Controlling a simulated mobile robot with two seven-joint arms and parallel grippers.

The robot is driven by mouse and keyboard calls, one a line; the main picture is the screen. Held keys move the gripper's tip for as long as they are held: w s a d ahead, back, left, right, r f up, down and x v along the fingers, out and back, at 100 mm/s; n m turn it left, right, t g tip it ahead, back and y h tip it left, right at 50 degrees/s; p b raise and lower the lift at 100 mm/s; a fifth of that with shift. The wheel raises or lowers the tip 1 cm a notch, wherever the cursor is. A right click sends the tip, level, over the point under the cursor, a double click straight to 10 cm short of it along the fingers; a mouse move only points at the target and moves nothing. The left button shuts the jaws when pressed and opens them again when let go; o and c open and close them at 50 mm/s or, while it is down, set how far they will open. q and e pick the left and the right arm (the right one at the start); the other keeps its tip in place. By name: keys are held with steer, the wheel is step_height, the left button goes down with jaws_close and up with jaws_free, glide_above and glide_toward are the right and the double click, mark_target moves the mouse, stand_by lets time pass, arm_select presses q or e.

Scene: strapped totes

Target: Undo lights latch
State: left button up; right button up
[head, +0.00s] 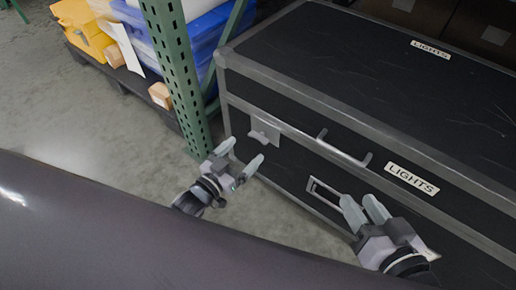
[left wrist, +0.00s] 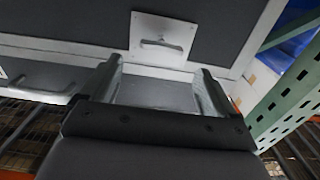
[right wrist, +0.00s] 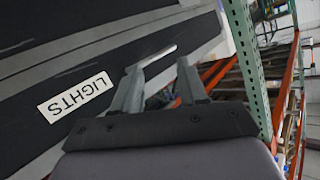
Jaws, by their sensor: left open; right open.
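The black lights case (head: 390,70) with grey metal edges stands at the right in the head view, with "LIGHTS" labels on its lid and front. Its latch (head: 264,133) is a light metal plate with a small tab near the front left corner, also in the left wrist view (left wrist: 160,40). My left gripper (head: 240,155) is open and empty, just in front of and below the latch, apart from it as far as I can tell. My right gripper (head: 361,204) is open and empty before the case front, below the front label (head: 411,178). Its tips hide part of the front.
A bar handle (head: 343,150) and a rectangular metal loop (head: 325,192) are on the case front. A green perforated rack post (head: 176,70) stands close to the left of the case. A pallet (head: 125,78) with yellow and blue goods is behind it. The concrete floor (head: 90,120) at left is clear.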

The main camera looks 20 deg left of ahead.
mark_target(258, 138)
arm_select(q)
steer(key=shift+w+d+f, duration=0.15)
steer(key=shift+w+f, duration=0.15)
steer(key=shift+w, duration=0.2)
steer(key=b+x, duration=0.3)
steer(key=x, duration=0.2)
steer(key=shift+w, duration=0.2)
steer(key=shift+w+d+r, duration=0.1)
steer(key=shift+w+d, duration=0.15)
steer(key=shift+w, duration=0.25)
arm_select(e)
steer(key=shift+s+d+f+n+t, duration=0.1)
steer(key=shift+s+d+n+t, duration=0.1)
steer(key=shift+d+n+t, duration=0.45)
steer(key=shift+d, duration=0.15)
arm_select(q)
steer(key=c, duration=1.1)
